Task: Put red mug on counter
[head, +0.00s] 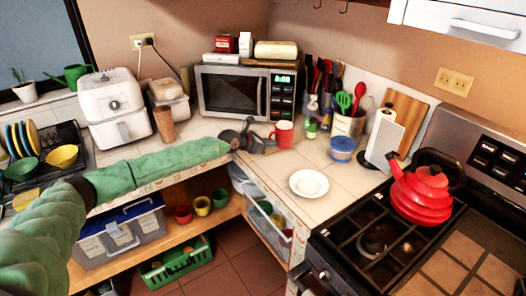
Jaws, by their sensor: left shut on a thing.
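The red mug (285,134) is upright at the counter's corner, in front of the microwave's right end. My left arm reaches in from the left, and its gripper (266,141) is shut on the mug's left side. The gripper partly hides that side, so the exact grip is unclear. The tiled counter (262,173) lies under the mug; I cannot tell whether the mug's base touches it. My right gripper is not in view.
A white saucer (309,184) lies on the counter in front of the mug. A red kettle (421,193) sits on the stove. The counter around the saucer is clear.

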